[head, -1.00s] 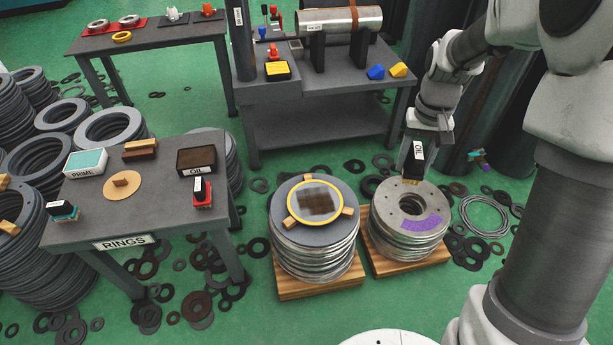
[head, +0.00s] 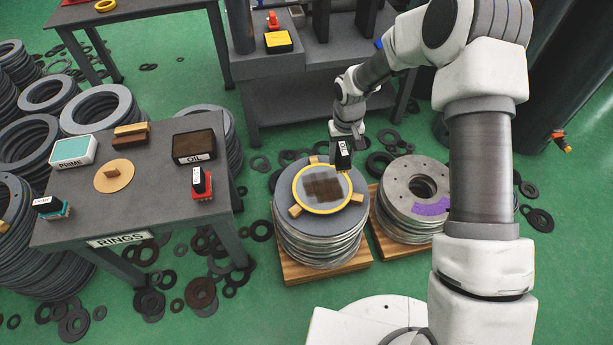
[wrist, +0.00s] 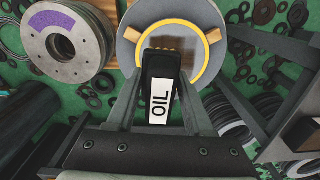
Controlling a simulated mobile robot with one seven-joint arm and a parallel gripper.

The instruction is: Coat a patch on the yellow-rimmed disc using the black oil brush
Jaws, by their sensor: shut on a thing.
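The yellow-rimmed disc (head: 323,206) lies on top of a stack of grey flanged rings, with wooden blocks around its yellow rim. A dark brown patch (head: 323,187) shows on its grey face. My gripper (head: 344,150) is shut on the black oil brush (wrist: 160,88), whose white label reads OIL. The brush is at the far right edge of the disc in the head view. In the wrist view it covers part of the disc (wrist: 131,35).
A ring stack with a purple patch (head: 431,207) stands close on the right. Loose rings litter the floor.

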